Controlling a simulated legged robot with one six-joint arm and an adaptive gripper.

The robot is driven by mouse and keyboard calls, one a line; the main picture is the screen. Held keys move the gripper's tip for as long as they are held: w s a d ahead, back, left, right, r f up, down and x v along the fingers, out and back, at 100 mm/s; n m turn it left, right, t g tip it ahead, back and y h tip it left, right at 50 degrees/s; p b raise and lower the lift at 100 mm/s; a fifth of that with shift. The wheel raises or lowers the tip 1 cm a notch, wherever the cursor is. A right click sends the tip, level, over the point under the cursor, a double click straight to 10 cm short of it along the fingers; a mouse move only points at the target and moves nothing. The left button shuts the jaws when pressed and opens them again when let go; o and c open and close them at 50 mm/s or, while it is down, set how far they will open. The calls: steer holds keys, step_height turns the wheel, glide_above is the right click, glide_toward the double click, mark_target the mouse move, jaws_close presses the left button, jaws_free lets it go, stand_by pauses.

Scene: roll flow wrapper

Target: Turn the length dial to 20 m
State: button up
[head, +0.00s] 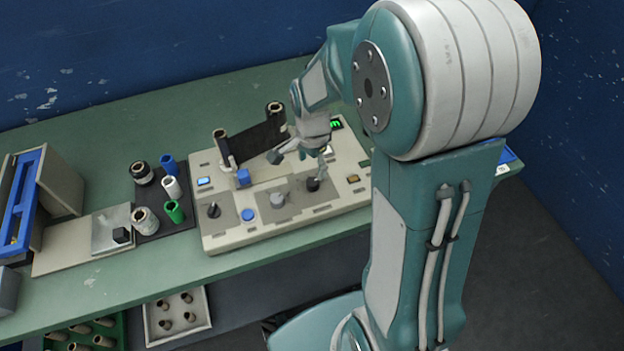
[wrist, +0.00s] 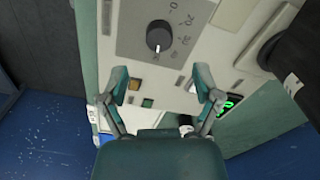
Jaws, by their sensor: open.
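A pale mark on the knob points toward the bottom of the picture. In the head view this seems to be the rightmost black knob (head: 313,185) on the pale machine panel (head: 240,238). My gripper (head: 299,162) hangs above the panel near that knob. In the wrist view my gripper (wrist: 162,90) has its two fingers wide apart and empty, with the knob ahead of them and untouched.
A grey knob (head: 277,200) and another black knob (head: 213,210) stand left along the panel. A dark tray (head: 155,221) with several rolls stands left of the machine. Small lit displays (head: 335,124) sit on the panel.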

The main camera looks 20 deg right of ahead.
mark_target(312, 181)
step_height(312, 181, down, 7)
steer(key=shift+r, duration=0.1)
steer(key=shift+c, duration=0.3)
jaws_close()
